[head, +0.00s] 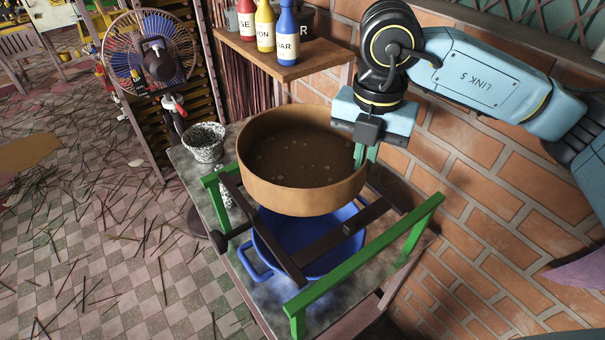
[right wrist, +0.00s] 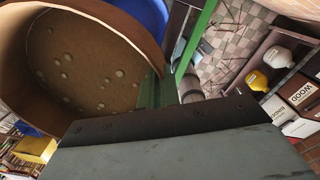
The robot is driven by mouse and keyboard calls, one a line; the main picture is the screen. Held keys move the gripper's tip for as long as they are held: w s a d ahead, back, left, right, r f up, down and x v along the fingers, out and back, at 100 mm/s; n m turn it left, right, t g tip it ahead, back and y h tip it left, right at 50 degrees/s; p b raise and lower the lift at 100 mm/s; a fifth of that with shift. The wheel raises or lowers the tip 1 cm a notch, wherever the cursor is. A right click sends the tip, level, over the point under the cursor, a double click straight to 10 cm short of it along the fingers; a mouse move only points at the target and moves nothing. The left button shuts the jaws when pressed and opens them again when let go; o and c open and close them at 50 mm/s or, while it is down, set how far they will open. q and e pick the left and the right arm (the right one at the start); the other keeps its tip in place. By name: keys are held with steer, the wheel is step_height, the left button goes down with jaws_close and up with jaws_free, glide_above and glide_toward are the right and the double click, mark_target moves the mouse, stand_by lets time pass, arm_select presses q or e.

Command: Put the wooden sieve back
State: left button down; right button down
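The wooden sieve (head: 301,196) is a round, light-brown drum with pale bits on its brown mesh. It is roughly level over a blue pot (head: 268,228) and a stand with green rails (head: 366,253) and dark bars (head: 330,242). I cannot tell whether its bottom touches the bars. My right gripper (head: 366,155) is shut on the sieve's right rim, with green fingers at the wall. The right wrist view shows the sieve (right wrist: 146,28) tilted in the picture beside the fingers (right wrist: 158,92). My left gripper is not in view.
A speckled cup (head: 204,143) stands at the table's left edge. A wooden shelf (head: 285,69) with red, yellow and blue bottles is behind. A brick wall (head: 465,215) closes the right side. A fan (head: 150,55) stands back left. Sticks litter the tiled floor.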

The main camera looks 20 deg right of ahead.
steer(key=shift+w+r+m, duration=0.2)
steer(key=shift+w+m, duration=0.05)
steer(key=shift+m, duration=0.45)
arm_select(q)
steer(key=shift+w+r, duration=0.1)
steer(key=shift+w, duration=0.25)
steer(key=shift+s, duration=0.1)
arm_select(e)
steer(key=shift+s+f, duration=0.1)
step_height(320, 180, down, 10)
steer(key=shift+r+p, duration=0.2)
steer(key=shift+p, duration=0.25)
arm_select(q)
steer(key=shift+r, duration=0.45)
arm_select(e)
steer(key=c, duration=1.6)
jaws_free()
